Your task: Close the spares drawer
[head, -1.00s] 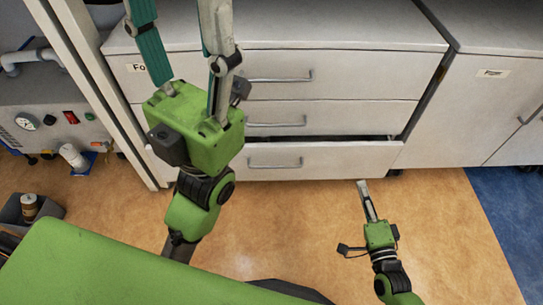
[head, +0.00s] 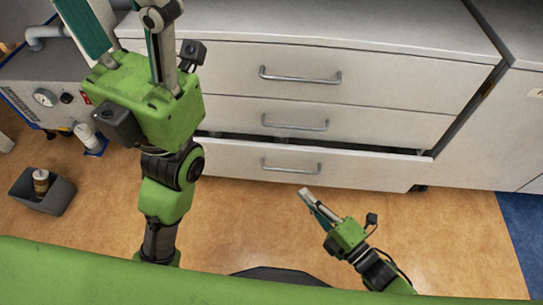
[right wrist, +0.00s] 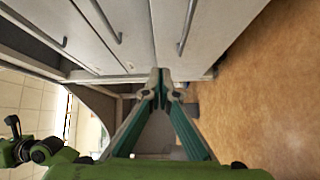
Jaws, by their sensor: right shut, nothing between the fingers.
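The spares drawer (head: 240,164) is the lowest of three white drawers in the cabinet. It stands slightly open, with a dark gap above its front. Its grey bar handle (head: 290,167) faces me. In the right wrist view the drawer front (right wrist: 215,28) borders the floor. My right gripper (head: 304,191) is shut and empty, in front of the drawer and below its handle in the picture. I cannot tell whether its tips touch the front. My left gripper (head: 118,22) is raised at the upper left, its fingers spread apart and their tips cut off by the picture edge.
The two upper drawers (head: 225,70) look shut. A grey bin with a bottle (head: 40,192) stands on the floor at left, near a machine with a gauge (head: 45,97). Another cabinet (head: 515,130) adjoins at right. The orange floor (head: 440,240) before the drawers is clear.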

